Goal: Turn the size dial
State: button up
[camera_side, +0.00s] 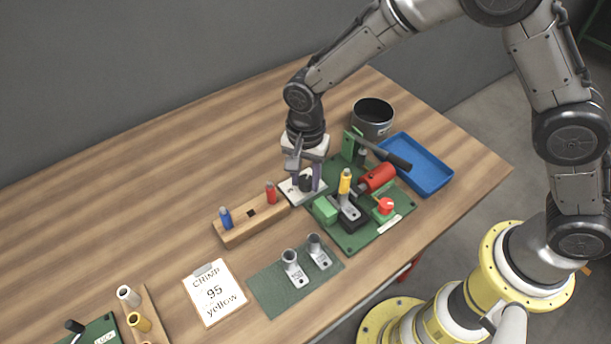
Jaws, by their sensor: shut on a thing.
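The size dial is a dark round knob (306,184) on a pale square plate (291,192), near the middle of the table and left of the green crimping press. My gripper (307,181) points straight down over it, with its purple fingers on either side of the knob. The fingers are shut on the knob. The dial's markings are too small to read, and the fingers partly cover it. A clipboard card (215,294) at the front reads "CRIMP 95 yellow".
The press base (352,243) holds a yellow-topped piece, a red cylinder, a red button and a black lever. A wooden block (250,227) holds blue and red pieces. Lugs stand on a green mat (266,291). A dark pot (372,117) and blue tray (436,177) stand behind.

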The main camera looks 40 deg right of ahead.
grip_shut()
jog(key=shift+n, duration=0.4)
jog(key=n, duration=0.4)
jog(key=shift+n, duration=0.3)
jog(key=n, duration=0.6)
jog(key=shift+d, duration=0.1)
jog(key=n, duration=0.6)
jog(key=shift+r+n, duration=0.1)
jog(key=shift+n, duration=0.2)
jog(key=n, duration=0.5)
jog(key=shift+d+n, duration=0.1)
jog(key=shift+n, duration=0.3)
jog(key=shift+w, duration=0.1)
